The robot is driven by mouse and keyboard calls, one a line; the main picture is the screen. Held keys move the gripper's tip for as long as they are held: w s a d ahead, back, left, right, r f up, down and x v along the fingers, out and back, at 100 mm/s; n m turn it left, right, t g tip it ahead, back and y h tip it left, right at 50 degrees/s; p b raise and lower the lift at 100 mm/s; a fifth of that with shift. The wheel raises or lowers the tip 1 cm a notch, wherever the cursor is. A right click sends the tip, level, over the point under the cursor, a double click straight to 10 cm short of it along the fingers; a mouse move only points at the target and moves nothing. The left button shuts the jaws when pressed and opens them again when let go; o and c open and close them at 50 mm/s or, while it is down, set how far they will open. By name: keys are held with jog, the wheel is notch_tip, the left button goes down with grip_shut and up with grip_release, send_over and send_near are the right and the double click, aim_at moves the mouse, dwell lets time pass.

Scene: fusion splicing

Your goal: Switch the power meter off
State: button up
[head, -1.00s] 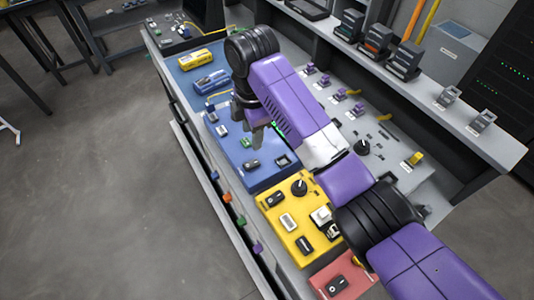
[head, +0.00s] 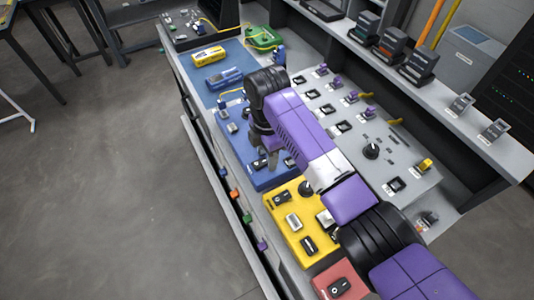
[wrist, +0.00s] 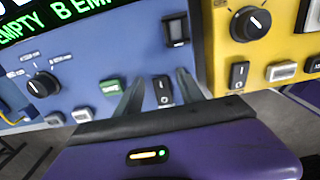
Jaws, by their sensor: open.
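No label reading "power meter" is legible, so I cannot tell for certain which device it is. My gripper (head: 268,158) points down over the blue panel (head: 232,143). In the wrist view its two fingers are open and apart (wrist: 159,85), one on each side of a black rocker switch (wrist: 163,91) marked I and O on that panel. The switch also shows in the head view (head: 258,164). I cannot tell whether the fingers touch it, or which side is pressed. A green button (wrist: 111,87) and a black knob (wrist: 43,84) are to its left.
A yellow panel (wrist: 222,75) adjoins on the right, with its own rocker switch (wrist: 239,74) and knob (wrist: 250,23). A lit green display (wrist: 55,20) tops the blue panel. Yellow (head: 208,56) and blue (head: 223,78) handheld devices lie farther along the bench.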

aim_at(257, 164)
grip_shut()
jog(key=shift+s+a+r+t+h+p, duration=0.25)
jog(key=shift+r+t+h+p, duration=0.2)
jog(key=shift+h+p, duration=0.6)
jog(key=shift+a+f+t+h+p, duration=0.15)
jog(key=shift+t+h+p, duration=0.2)
jog(key=shift+t+p, duration=0.25)
grip_release()
jog(key=shift+b+v, duration=0.4)
jog(key=shift+v, duration=3.5)
